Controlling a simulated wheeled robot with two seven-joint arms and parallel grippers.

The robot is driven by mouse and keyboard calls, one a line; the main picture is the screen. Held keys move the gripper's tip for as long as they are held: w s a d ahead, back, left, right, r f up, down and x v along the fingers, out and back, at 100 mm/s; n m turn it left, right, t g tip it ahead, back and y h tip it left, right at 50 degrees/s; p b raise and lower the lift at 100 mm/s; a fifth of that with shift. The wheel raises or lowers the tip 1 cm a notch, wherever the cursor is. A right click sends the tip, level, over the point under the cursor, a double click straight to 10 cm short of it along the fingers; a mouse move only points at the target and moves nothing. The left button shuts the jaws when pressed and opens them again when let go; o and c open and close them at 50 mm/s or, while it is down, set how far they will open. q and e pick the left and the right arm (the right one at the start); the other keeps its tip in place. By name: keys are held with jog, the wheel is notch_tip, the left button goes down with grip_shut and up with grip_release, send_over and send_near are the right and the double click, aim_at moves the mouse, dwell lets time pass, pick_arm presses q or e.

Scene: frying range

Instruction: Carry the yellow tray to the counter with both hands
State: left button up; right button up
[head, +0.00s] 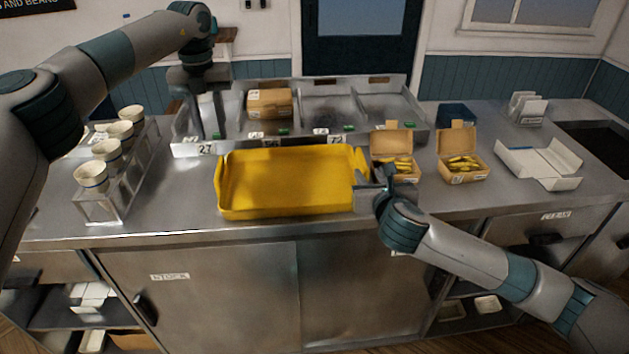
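The yellow tray (290,182) is empty and looks level, at the front of the steel counter (170,205). It seems to rest on the counter top. My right gripper (366,190) is at the tray's right end, at or touching its rim; its fingers are partly hidden, so I cannot tell whether they hold it. My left gripper (212,128) points down over the left part of the divided metal rack behind the tray, apart from the tray. Its fingers are too unclear to tell open from shut.
A metal rack (335,112) with a cardboard box (269,103) stands behind the tray. A holder with several paper cups (92,176) is at the left. Open food boxes (462,168) and a white open carton (540,163) are at the right.

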jog(key=shift+v, duration=1.75)
jog(key=shift+s, duration=0.1)
